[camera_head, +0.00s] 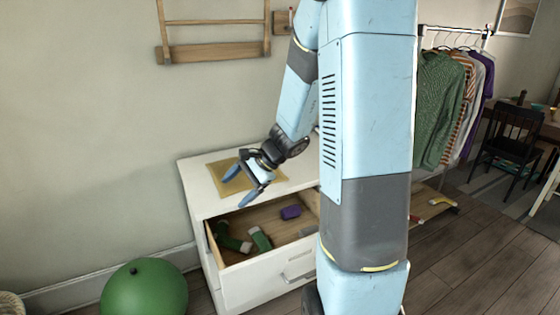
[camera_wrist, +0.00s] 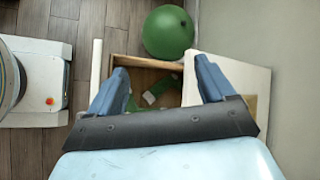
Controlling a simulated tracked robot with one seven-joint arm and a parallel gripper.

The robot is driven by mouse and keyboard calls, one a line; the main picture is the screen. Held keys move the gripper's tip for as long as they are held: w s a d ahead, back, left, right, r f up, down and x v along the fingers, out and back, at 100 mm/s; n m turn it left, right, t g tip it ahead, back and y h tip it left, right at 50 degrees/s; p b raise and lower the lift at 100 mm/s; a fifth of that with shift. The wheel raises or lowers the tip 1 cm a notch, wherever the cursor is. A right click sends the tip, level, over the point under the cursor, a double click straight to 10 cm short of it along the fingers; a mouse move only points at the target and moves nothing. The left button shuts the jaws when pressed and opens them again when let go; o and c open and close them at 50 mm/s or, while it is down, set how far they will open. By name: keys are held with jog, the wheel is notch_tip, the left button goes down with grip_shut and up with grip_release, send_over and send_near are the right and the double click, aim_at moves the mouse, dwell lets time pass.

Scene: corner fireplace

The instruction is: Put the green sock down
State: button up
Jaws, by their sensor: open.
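Two green items that look like socks lie in the open drawer (camera_head: 270,225). One green sock (camera_head: 260,238) has a pale band and lies near the drawer's middle. Another green sock (camera_head: 235,244) lies left of it, near the drawer's left side. Green pieces also show between my fingers in the wrist view (camera_wrist: 163,88). My gripper (camera_head: 241,186) is open and empty, above the drawer and the white cabinet top. Its two blue fingers also show in the wrist view (camera_wrist: 161,68), apart, with the drawer beyond them.
A purple item (camera_head: 290,212) lies at the back of the drawer. A yellow mat (camera_head: 232,185) lies on the white cabinet (camera_head: 203,206). A green ball (camera_head: 145,290) is on the floor at left. Clothes (camera_head: 440,105) hang on a rack at right.

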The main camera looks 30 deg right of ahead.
jog(key=s+d+r+n+t+h, duration=0.2)
jog(key=s+r+n+h, duration=0.6)
jog(key=s+r+n, duration=0.5)
jog(key=s+r, duration=0.5)
jog(key=s, duration=0.3)
jog(key=shift+s+r, duration=0.15)
jog(key=shift+s, duration=0.1)
dwell(0.3)
